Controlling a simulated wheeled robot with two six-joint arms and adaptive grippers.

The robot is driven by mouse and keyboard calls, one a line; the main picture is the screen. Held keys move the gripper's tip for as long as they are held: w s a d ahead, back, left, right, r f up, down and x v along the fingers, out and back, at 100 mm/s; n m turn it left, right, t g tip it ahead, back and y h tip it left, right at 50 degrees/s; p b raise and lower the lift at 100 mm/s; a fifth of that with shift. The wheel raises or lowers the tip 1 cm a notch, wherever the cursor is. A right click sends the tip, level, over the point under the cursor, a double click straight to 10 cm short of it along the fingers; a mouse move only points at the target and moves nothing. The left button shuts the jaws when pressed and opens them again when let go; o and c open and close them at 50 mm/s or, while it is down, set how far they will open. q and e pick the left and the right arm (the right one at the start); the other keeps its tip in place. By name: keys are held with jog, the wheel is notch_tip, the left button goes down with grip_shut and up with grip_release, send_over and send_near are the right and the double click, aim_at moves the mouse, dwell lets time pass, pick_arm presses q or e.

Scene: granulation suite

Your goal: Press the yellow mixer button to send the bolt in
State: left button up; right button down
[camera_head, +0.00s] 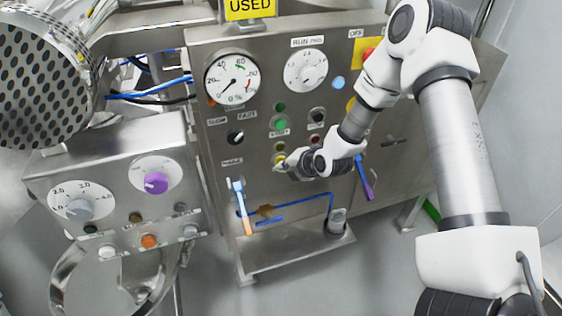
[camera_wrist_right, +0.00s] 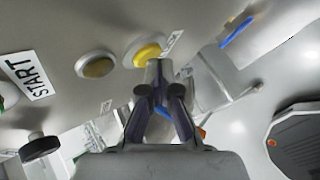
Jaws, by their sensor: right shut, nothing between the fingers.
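A bright yellow button (camera_wrist_right: 147,54) in a pale ring sits on the steel panel in the right wrist view. The tips of my right gripper (camera_wrist_right: 160,68) are together and empty, just in front of its edge. I cannot tell whether they touch it. In the head view my right gripper (camera_head: 281,165) is at the panel face, beside a small yellow button (camera_head: 280,158) that it partly crowds. No bolt can be made out. My left gripper is out of view.
A duller amber button (camera_wrist_right: 97,66) and a START label (camera_wrist_right: 27,76) lie beside it. A green button (camera_head: 279,124) is higher on the panel, below two round dials. A smaller control box (camera_head: 110,190) stands at left. A steel shelf (camera_head: 300,250) juts out below.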

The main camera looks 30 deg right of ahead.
jog(key=shift+s+a+p, duration=0.15)
jog(key=shift+s+p, duration=0.25)
jog(key=shift+s, duration=0.35)
jog(key=s+p, duration=0.1)
jog(key=s, duration=0.1)
jog(key=s+a+p, duration=0.1)
jog(key=s, duration=0.1)
jog(key=shift+s, duration=0.4)
jog(key=shift+f, duration=0.1)
dwell(1.7)
